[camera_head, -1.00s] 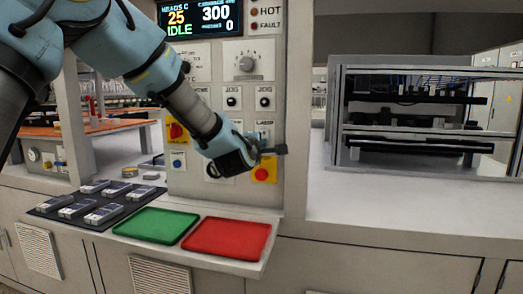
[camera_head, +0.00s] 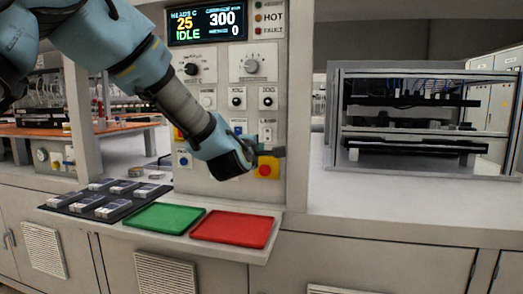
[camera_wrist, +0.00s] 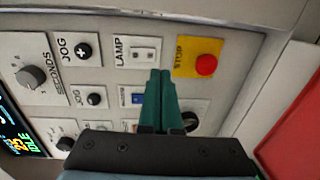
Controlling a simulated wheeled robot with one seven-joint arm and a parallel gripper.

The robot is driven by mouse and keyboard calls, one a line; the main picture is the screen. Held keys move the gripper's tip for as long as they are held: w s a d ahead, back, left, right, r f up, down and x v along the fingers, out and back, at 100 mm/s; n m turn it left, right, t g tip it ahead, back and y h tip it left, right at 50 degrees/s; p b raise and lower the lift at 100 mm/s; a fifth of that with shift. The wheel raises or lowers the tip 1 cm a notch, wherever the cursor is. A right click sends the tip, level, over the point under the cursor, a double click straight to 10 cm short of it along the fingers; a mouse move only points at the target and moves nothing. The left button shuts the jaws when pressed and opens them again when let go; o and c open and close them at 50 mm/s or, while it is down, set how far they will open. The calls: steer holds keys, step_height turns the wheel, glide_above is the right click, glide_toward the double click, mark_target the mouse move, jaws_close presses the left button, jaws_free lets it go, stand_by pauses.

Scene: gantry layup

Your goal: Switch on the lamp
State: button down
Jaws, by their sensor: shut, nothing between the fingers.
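The lamp switch is a small pale rocker on a white plate labelled LAMP (camera_wrist: 136,54) in the wrist view. In the head view its plate (camera_head: 268,131) is on the right side of the grey control panel, just above my gripper. My gripper (camera_wrist: 160,74) is shut and empty, its green fingers together. In the wrist view its tips appear just below and right of the switch, between it and the STOP button. In the head view my gripper (camera_head: 280,151) is in front of the panel; whether it touches is unclear.
A red STOP button (camera_wrist: 206,65) on a yellow plate is close beside the fingertips. JOG buttons (camera_wrist: 83,50), a blue switch (camera_wrist: 138,99) and a black knob (camera_wrist: 190,121) are also near. Green (camera_head: 164,218) and red (camera_head: 233,229) trays lie on the ledge below.

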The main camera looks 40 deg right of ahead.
steer(key=b+v, duration=0.2)
steer(key=v, duration=0.5)
steer(key=shift+f, duration=0.8)
steer(key=w+a+f+m+g+y+p, duration=0.1)
steer(key=w+a+f+m+y, duration=0.35)
steer(key=a, duration=0.85)
steer(key=w+a+f+m+g+y+p, duration=0.1)
steer(key=w+a+f+y, duration=0.4)
steer(key=w+a+f, duration=0.65)
steer(key=s+a+f+g+y, duration=0.1)
steer(key=s+a, duration=0.3)
steer(key=a, duration=0.5)
steer(key=s+a+f+m+g+y+p, duration=0.1)
steer(key=s+a+g+y, duration=0.1)
steer(key=s+a, duration=0.3)
steer(key=s+a+f+m+g+y, duration=0.1)
steer(key=s+a, duration=0.3)
steer(key=a, duration=0.9)
steer(key=shift+s+g+p, duration=0.2)
steer(key=shift+g+p, duration=0.1)
steer(key=shift+g, duration=0.5)
steer(key=c, duration=1.6)
jaws_free()
steer(key=shift+y, duration=0.25)
